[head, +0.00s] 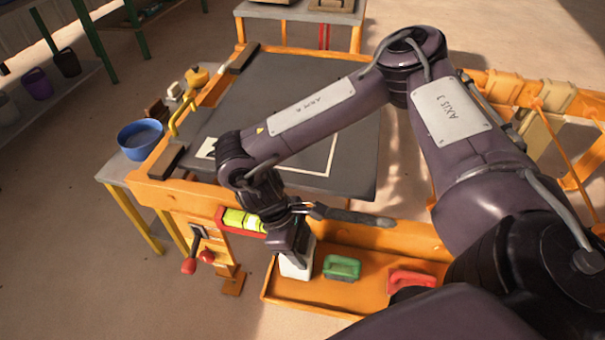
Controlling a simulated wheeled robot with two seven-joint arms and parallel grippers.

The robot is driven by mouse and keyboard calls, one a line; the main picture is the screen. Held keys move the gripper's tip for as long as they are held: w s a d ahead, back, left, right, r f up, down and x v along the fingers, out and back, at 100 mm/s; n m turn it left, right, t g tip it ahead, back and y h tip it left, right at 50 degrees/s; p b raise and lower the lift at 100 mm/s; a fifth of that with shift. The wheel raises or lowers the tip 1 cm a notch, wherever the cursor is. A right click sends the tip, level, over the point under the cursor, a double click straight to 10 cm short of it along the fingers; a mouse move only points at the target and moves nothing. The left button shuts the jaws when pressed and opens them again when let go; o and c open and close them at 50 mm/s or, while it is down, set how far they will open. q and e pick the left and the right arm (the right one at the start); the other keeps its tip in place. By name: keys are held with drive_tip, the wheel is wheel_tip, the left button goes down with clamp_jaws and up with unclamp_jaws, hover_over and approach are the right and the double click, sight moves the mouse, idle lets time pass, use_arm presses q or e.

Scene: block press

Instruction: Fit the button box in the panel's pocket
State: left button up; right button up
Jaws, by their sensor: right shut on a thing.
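My right gripper (294,256) points down over the orange front tray and is shut on a white block (297,267). The block is at the tray's left part, and the fingers hide its top. I cannot tell whether it still touches the tray floor, nor whether it is the button box. A dark panel (290,82) with a pale outline lies on top of the orange bench, partly hidden behind my right arm. I cannot make out a pocket in it for sure. My left gripper is not in view.
The orange tray (313,291) also holds a green handled block (341,267) and a red handled block (411,279). A blue bowl (141,139) stands at the bench's left.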

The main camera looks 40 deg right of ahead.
drive_tip(key=shift+f, duration=0.1)
drive_tip(key=o, duration=1.3)
drive_tip(key=shift+c, duration=0.2)
